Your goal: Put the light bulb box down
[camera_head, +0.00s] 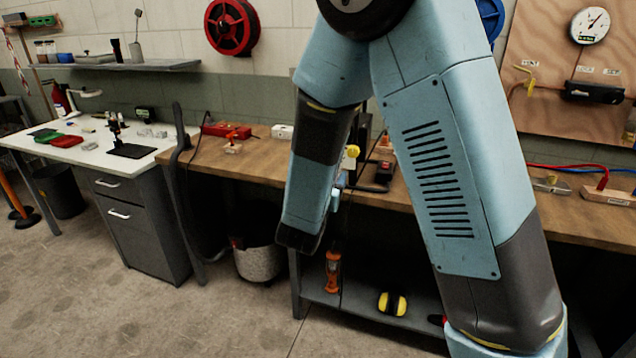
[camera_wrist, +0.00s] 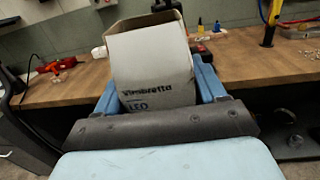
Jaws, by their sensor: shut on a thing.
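The light bulb box (camera_wrist: 152,72) is a white carton with dark lettering and a brown, open-looking top end. In the wrist view it stands between the blue fingers of my gripper (camera_wrist: 157,88), which is shut on it. The wooden workbench (camera_wrist: 72,90) lies behind and around the box. I cannot tell whether the box touches the bench top. In the head view the box is hidden behind my arm, and my gripper is mostly hidden too.
In the head view the wooden bench (camera_head: 255,165) carries a red tool (camera_head: 227,131) at its left and a clamp-like tool (camera_head: 551,185) at its right. A white-topped table (camera_head: 75,152) stands at left. A bin (camera_head: 257,262) is under the bench.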

